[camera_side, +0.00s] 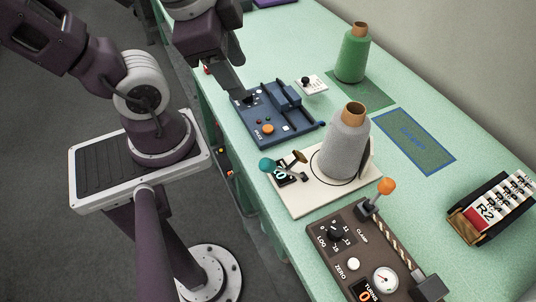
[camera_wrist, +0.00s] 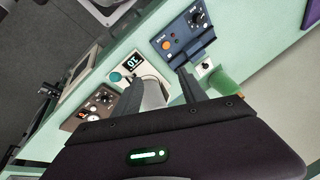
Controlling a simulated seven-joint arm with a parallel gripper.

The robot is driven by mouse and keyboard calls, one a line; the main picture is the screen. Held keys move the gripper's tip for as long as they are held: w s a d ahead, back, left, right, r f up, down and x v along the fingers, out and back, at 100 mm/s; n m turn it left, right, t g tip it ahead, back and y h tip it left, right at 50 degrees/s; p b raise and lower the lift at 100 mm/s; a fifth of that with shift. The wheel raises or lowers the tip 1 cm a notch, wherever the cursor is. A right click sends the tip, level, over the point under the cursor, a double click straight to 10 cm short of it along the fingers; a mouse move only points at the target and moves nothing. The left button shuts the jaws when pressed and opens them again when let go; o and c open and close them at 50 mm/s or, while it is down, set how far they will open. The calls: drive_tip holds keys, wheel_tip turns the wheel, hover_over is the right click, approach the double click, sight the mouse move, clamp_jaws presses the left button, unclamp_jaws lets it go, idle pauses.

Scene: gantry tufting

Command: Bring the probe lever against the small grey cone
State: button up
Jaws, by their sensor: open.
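The grey cone (camera_side: 343,148), with a brown tip, stands upright on a cream base plate (camera_side: 300,205). A lever with a teal knob (camera_side: 266,165) and a brown disc (camera_side: 299,157) sits on the same plate, left of the cone and apart from it. A small dark display is beside the lever. My gripper (camera_side: 232,82) is open and empty above the far-left end of the blue device, away from the lever. In the wrist view, the cone (camera_wrist: 153,94) shows partly hidden between the open fingers (camera_wrist: 160,76), and the teal knob (camera_wrist: 116,77) lies left of them.
A blue device (camera_side: 275,118) stands beyond the plate, a brown gauge box (camera_side: 345,255) with an orange-knobbed lever nearer. A small white switch block (camera_side: 311,84) is near the blue device.

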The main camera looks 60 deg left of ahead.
drive_tip(key=f+m+g+y, duration=0.1)
drive_tip(key=m, duration=0.3)
drive_tip(key=s+d+f+m+g+y, duration=0.1)
drive_tip(key=f+m, duration=0.1)
drive_tip(key=m, duration=0.3)
drive_tip(key=s+f+m+y, duration=0.1)
drive_tip(key=m, duration=0.4)
drive_tip(key=shift+d+f+g, duration=0.15)
drive_tip(key=shift+d+g, duration=0.1)
drive_tip(key=shift+g, duration=0.15)
drive_tip(key=c, duration=0.7)
drive_tip(key=m, duration=0.5)
drive_tip(key=s+d+f+m, duration=0.1)
drive_tip(key=m, duration=0.2)
drive_tip(key=shift+s+y, duration=0.1)
drive_tip(key=shift+y, duration=0.3)
clamp_jaws()
drive_tip(key=s+d+r+m+h, duration=0.15)
drive_tip(key=d+m, duration=0.25)
drive_tip(key=m, duration=1.5)
drive_tip(key=w+d+f, duration=0.1)
drive_tip(key=w+f, duration=0.3)
drive_tip(key=f, duration=0.4)
drive_tip(key=shift+f+t+h, duration=0.35)
drive_tip(key=shift+t, duration=0.05)
